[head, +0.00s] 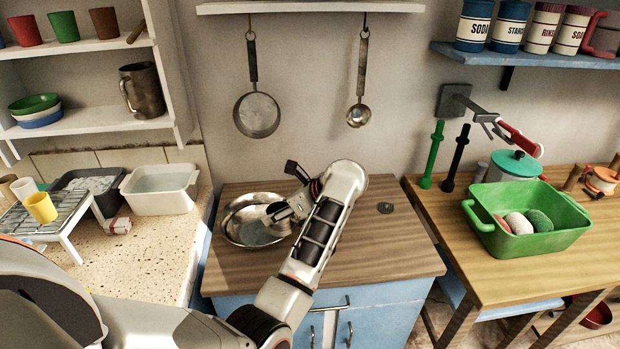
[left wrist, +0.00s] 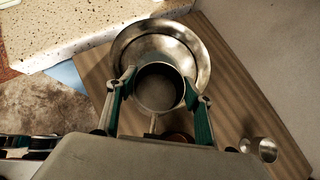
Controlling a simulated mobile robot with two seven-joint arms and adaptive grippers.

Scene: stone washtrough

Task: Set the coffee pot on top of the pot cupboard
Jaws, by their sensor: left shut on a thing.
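The pot cupboard (head: 370,250) stands in the middle, with a brown wooden top and blue doors. My left gripper (head: 284,212) is over the left part of its top, beside a wide metal bowl (head: 243,232). In the left wrist view, my left gripper (left wrist: 159,92) is shut on a round, open metal pot (left wrist: 157,88), apparently the coffee pot. Its dark inside faces the camera. It overlaps the edge of the metal bowl (left wrist: 130,42) in that view; I cannot tell whether it touches the bowl or the top. My right gripper is not in view.
A saucepan (head: 257,114) and a ladle (head: 358,114) hang behind. A green basin (head: 530,222) stands on the right table. A white basin (head: 160,190) stands on the left counter.

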